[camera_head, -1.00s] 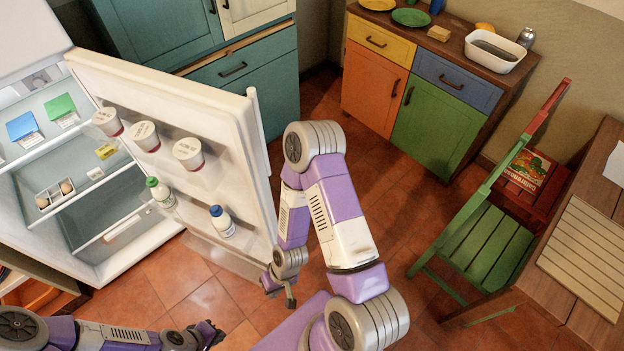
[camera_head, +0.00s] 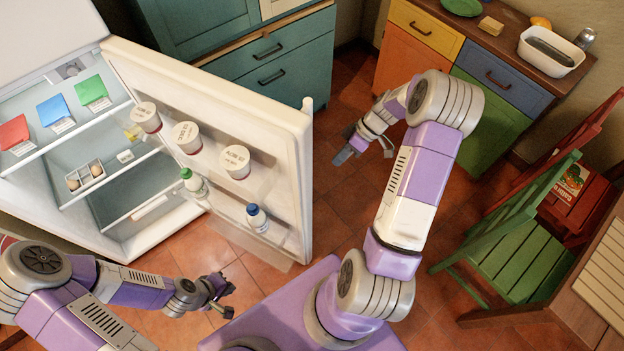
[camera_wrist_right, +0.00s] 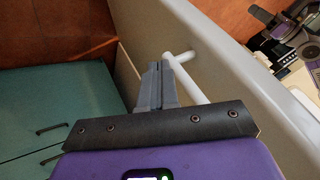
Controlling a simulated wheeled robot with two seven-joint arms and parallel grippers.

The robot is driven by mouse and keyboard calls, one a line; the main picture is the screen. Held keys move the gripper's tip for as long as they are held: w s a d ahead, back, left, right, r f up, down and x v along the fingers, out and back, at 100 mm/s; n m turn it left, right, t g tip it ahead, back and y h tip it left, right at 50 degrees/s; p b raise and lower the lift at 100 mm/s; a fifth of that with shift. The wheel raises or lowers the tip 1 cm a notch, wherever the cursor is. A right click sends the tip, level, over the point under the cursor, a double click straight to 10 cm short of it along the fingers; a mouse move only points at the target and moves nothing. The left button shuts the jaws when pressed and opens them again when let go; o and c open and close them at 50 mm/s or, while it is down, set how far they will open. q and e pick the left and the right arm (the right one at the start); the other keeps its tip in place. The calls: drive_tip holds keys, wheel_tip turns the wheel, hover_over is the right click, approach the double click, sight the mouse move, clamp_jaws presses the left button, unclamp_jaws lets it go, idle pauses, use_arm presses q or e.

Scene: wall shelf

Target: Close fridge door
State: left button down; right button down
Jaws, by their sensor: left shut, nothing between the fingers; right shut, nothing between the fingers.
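The white fridge (camera_head: 60,45) stands at the left with its door (camera_head: 215,95) wide open, the shelved inner side facing me. The door's handle (camera_head: 307,108) shows at its free edge, and as a white bar in the right wrist view (camera_wrist_right: 190,82). My right gripper (camera_head: 343,156) is shut and empty, just right of the door's free edge. In the right wrist view its fingers (camera_wrist_right: 155,85) appear close beside the handle; I cannot tell whether they touch. My left gripper (camera_head: 226,300) is shut and empty, low in front of the fridge opening.
The door racks hold white tubs (camera_head: 186,137) and two bottles (camera_head: 257,217). A teal cabinet (camera_head: 270,70) stands behind the door. A green chair (camera_head: 515,250) and a wooden table (camera_head: 595,290) are at the right. Tiled floor is free between the door and the coloured cabinets (camera_head: 480,100).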

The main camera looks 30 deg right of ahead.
drive_tip(key=a+f, duration=0.7)
drive_tip(key=a, duration=0.2)
drive_tip(key=shift+s+a+f, duration=0.15)
drive_tip(key=shift+s+f, duration=0.2)
drive_tip(key=shift+a, duration=0.15)
